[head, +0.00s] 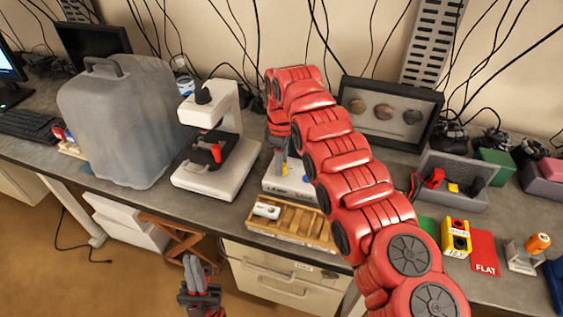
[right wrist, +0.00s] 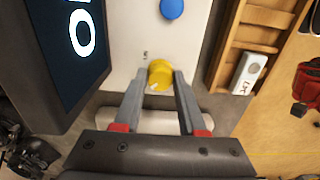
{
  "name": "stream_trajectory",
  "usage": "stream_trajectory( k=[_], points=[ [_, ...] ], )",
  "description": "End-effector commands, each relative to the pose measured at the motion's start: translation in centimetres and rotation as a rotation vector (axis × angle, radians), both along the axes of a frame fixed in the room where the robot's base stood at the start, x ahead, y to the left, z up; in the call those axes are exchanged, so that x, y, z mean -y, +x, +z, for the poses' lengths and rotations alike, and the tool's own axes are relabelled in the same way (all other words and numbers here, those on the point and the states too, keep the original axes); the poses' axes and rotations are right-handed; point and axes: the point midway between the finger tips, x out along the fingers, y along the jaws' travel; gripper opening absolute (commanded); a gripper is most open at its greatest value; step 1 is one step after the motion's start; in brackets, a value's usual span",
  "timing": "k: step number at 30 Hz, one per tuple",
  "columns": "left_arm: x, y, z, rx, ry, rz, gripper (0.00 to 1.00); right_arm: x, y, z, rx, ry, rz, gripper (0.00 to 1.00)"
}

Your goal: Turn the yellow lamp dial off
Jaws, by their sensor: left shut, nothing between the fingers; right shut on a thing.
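The yellow lamp dial (right wrist: 160,75) is a small knob on the front of a white device (right wrist: 125,40) in the right wrist view. My right gripper (right wrist: 162,84) is shut on it, with one grey finger on each side. A pale pointer mark shows low on the dial. In the head view, my red right arm and gripper (head: 281,163) hide much of the white device (head: 272,187). My left gripper (head: 199,283) is shut and empty, low in front of the bench.
A blue dial (right wrist: 172,8) and a dark display (right wrist: 75,35) are near the yellow dial. A wooden tray (head: 290,239) lies in front of the device. A microscope (head: 212,150) and grey case (head: 120,125) stand to the left.

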Motion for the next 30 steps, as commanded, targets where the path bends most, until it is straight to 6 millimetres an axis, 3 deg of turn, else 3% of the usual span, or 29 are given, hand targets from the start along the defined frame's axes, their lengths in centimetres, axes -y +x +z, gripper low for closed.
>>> stream_trajectory(
  k=[14, 15, 19, 30],
  points=[
    [0.00, 0.00, 0.03, 0.000, 0.000, 0.000, 0.00, 0.02, 0.10, 0.10, 0.003, 0.000, 0.013, 0.00],
    [0.00, 0.00, 0.03, 0.000, 0.000, 0.000, 0.00, 0.02, 0.10, 0.11, 0.003, 0.001, 0.013, 0.44],
    [0.00, -0.01, 0.02, 0.000, 0.000, 0.000, 0.00, 0.01, 0.08, 0.08, 0.002, 0.000, 0.013, 0.67],
    [0.00, 0.00, -0.01, 0.000, 0.000, 0.000, 0.00, -0.03, 0.05, 0.36, 0.002, -0.001, 0.013, 0.70]
  ],
)
